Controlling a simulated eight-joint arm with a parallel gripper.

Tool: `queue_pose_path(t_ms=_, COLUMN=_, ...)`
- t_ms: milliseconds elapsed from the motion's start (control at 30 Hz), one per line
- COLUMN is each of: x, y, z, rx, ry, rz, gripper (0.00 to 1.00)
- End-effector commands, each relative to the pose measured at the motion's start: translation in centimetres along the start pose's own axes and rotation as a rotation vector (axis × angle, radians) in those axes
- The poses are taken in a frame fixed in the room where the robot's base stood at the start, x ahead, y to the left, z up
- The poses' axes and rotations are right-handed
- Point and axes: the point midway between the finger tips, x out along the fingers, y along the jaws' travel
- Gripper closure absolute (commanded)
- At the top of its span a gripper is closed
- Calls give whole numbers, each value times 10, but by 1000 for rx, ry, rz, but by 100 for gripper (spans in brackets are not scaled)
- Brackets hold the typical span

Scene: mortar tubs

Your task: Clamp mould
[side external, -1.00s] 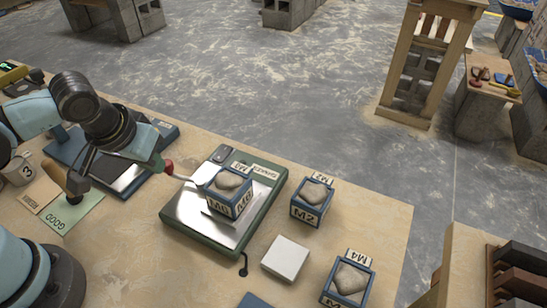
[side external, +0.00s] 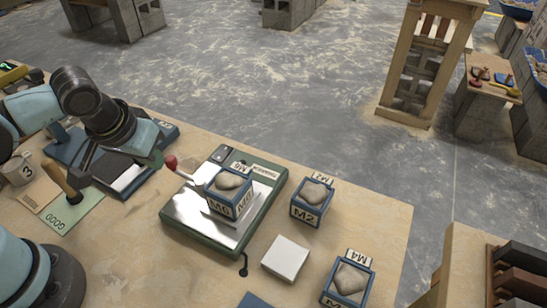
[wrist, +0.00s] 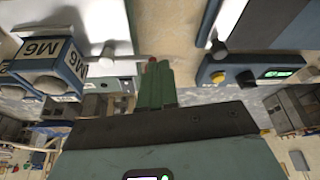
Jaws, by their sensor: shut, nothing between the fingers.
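The blue mould M6 (side external: 229,190), filled with a grey-beige heap, sits upright on the silver plate of the green-framed table (side external: 180,235). It also shows at the left of the wrist view (wrist: 45,68). A lever with a red knob (side external: 170,162) sticks out from the table's left side, beside the mould. My gripper (side external: 158,160) is just left of the knob, its green fingers shut and empty. In the wrist view the fingers (wrist: 155,84) overlap the red knob (wrist: 152,62); I cannot tell whether they touch it.
Moulds M2 (side external: 312,204) and M4 (side external: 349,281) stand to the right. A white block (side external: 286,258) lies in front of the table. A device with a green display (wrist: 275,73) is right in the wrist view. A green GOOD card (side external: 78,213) and a mug (side external: 19,170) are at left.

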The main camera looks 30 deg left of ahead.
Motion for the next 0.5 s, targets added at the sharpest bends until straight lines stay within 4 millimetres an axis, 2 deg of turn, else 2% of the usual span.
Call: queue_pose_path(t_ms=500, x=-53, y=0, z=0, rx=3, ry=1, rz=2, gripper=100)
